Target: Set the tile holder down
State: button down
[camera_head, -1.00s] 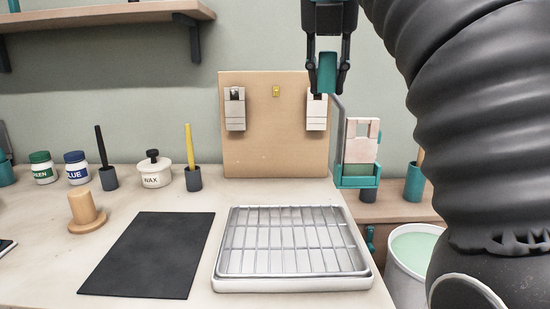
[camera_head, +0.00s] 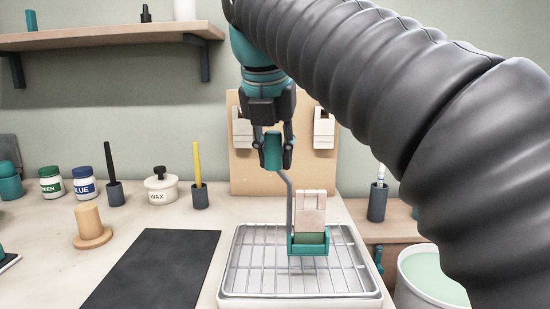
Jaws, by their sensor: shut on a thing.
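The tile holder (camera_head: 309,249) is a teal cradle on a bent grey rod with a teal grip at its top. It carries an upright pale tile (camera_head: 310,209) with a green lower part. My gripper (camera_head: 273,164) is shut on the teal grip and points down. The holder is in front of the board and appears over the right half of the wire rack (camera_head: 258,271) in its metal tray. I cannot tell whether the cradle touches the rack.
A black mat (camera_head: 155,268) lies left of the tray. A wax pot (camera_head: 161,188), paint jars (camera_head: 84,182) and brush cups stand at the back left. A wooden peg (camera_head: 90,223) is nearer. A bucket of pale green liquid (camera_head: 432,279) stands at the right. The board (camera_head: 240,172) stands behind.

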aim_at(273, 132)
jog(key=shift+f, duration=0.25)
jog(key=c, duration=1)
grip_release()
jog(key=shift+o, duration=0.2)
jog(key=shift+r, duration=0.1)
jog(key=p+v, duration=0.1)
jog(key=v, duration=0.4)
jog(key=shift+r, duration=0.3)
jog(key=shift+v, duration=1.05)
jog(key=shift+s, duration=0.15)
